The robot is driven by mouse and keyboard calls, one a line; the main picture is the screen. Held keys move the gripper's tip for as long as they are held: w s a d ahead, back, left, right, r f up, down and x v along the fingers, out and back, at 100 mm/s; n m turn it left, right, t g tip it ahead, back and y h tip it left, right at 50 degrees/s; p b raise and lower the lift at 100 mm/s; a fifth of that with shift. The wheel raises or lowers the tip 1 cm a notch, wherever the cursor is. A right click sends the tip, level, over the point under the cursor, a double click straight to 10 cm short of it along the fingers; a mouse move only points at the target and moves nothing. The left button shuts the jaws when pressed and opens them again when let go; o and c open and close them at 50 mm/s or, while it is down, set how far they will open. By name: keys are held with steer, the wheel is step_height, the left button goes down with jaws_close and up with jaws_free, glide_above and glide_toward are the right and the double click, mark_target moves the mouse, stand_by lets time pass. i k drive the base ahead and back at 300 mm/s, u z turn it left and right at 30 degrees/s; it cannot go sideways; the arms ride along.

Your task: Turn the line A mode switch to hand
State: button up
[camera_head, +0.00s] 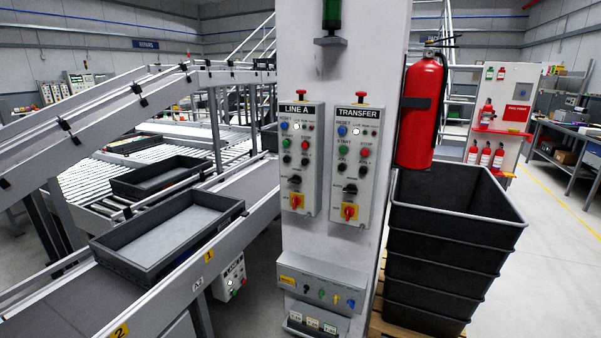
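The LINE A control panel (314,189) is a grey box on the front of a white column, left of the similar TRANSFER panel (366,206). A black rotary knob (295,180) sits low on the LINE A panel, above a red and yellow rotary switch (296,201). It looks like the mode switch, but its label and exact pointing direction are too small to read. Blue, green, red and small black controls sit above it. Nothing covers the panel. My gripper is not in view.
A ledge box (322,289) juts out from the column below the panels. A conveyor with a dark tray (120,262) runs at left. Space directly before the panels looks clear.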

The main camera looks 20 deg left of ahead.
mark_target(295, 179)
steer(key=u, duration=0.4)
steer(key=i, duration=0.95)
steer(key=u, duration=1.5)
steer(key=i, duration=0.7)
steer(key=u, duration=0.55)
